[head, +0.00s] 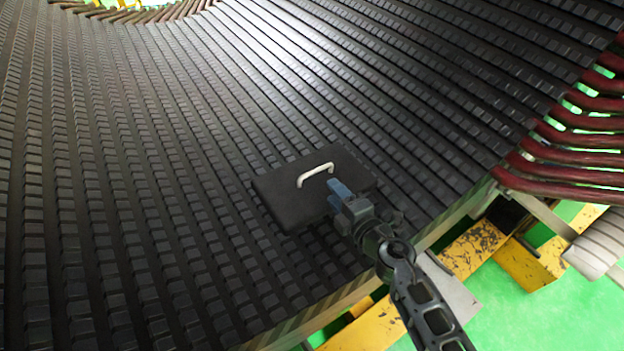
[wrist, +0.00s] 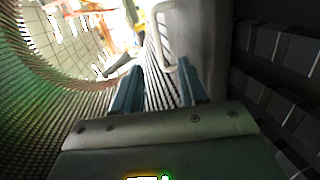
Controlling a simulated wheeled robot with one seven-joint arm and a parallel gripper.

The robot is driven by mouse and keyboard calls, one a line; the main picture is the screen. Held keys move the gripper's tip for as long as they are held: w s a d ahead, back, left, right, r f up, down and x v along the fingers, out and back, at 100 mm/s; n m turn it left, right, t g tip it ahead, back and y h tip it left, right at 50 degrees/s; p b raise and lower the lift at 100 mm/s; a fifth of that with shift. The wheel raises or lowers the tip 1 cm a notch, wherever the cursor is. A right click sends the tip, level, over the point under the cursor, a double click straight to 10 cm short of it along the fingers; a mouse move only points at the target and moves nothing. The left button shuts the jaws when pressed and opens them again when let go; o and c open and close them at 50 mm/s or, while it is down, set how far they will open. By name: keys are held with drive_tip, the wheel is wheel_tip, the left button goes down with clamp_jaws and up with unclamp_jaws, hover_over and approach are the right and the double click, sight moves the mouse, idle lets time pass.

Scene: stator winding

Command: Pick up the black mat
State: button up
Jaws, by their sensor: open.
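The black mat (head: 285,207) is a flat dark square with a pale arched handle (head: 316,173) on its top. It lies on the ribbed inner surface of the stator. My gripper (head: 339,192) is at the mat's right side, with its blue fingers pointing toward the handle. The fingers are apart and nothing shows between them. In the wrist view my gripper (wrist: 157,88) shows two blue fingers spread open. The mat (wrist: 208,45) stands beside the right finger there, and its pale handle (wrist: 163,36) is ahead of the fingertips.
The ribbed dark stator surface (head: 130,170) spreads around the mat. Dark red winding ends (head: 575,165) stick out at the right edge. Yellow supports (head: 470,250) and green floor (head: 540,315) lie beyond the stator's lower right rim.

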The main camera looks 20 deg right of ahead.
sight(319, 186)
drive_tip(key=b+x, duration=0.2)
drive_tip(key=x, duration=0.6)
drive_tip(key=shift+w+a, duration=0.1)
drive_tip(key=shift+r, duration=0.1)
drive_tip(key=shift+c, duration=0.2)
clamp_jaws()
idle(1.0)
